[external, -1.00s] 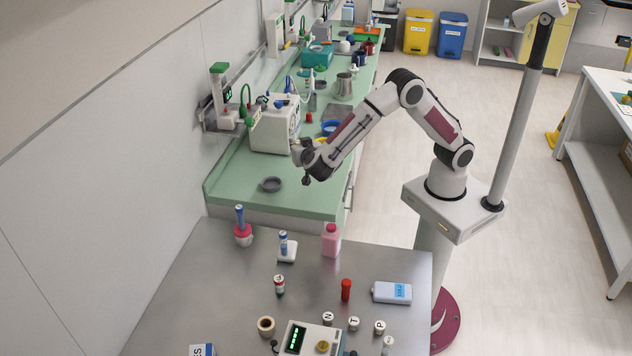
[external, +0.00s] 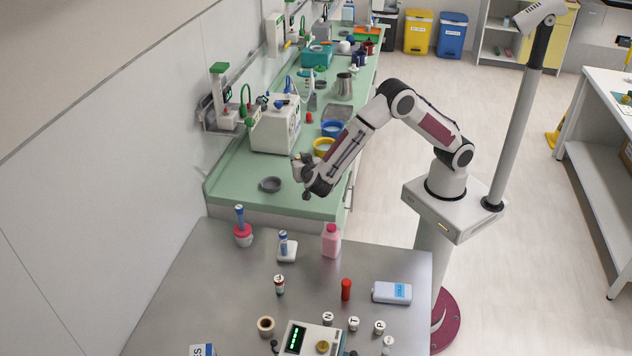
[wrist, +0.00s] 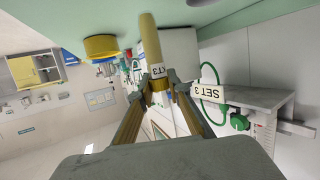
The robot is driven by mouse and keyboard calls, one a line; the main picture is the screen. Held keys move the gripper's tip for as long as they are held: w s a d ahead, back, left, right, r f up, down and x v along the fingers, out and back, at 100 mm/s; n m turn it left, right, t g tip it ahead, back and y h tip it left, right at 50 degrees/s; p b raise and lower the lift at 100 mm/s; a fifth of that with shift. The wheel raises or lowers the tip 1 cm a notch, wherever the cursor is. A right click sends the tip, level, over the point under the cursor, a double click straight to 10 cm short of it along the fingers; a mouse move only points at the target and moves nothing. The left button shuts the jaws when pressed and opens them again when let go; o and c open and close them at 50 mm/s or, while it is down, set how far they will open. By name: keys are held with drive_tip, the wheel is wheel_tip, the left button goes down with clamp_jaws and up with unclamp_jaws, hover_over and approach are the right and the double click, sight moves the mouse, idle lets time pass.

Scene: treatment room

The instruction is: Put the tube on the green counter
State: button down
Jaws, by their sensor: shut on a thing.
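In the wrist view a yellow-tan tube (wrist: 150,40) with a white label sits between the fingertips of my gripper (wrist: 160,82). My gripper is shut on it, and the tube's far end points toward the green counter (wrist: 240,17). In the external view my gripper (external: 299,165) is over the front part of the green counter (external: 235,179), right of a grey dish (external: 271,185). The tube is too small to make out clearly there. I cannot tell the exact gap between the tube and the counter.
A white boxy device (external: 275,130) stands behind my gripper. A yellow bowl (external: 323,147) and a blue bowl (external: 332,128) are close by. The steel table (external: 200,285) in front holds bottles and small items. Counter around the grey dish is bare.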

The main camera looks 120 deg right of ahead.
drive_tip(key=shift+f, duration=1.85)
drive_tip(key=shift+f, duration=0.15)
drive_tip(key=c, duration=1.9)
unclamp_jaws()
drive_tip(key=shift+r, duration=0.2)
drive_tip(key=v, duration=1.2)
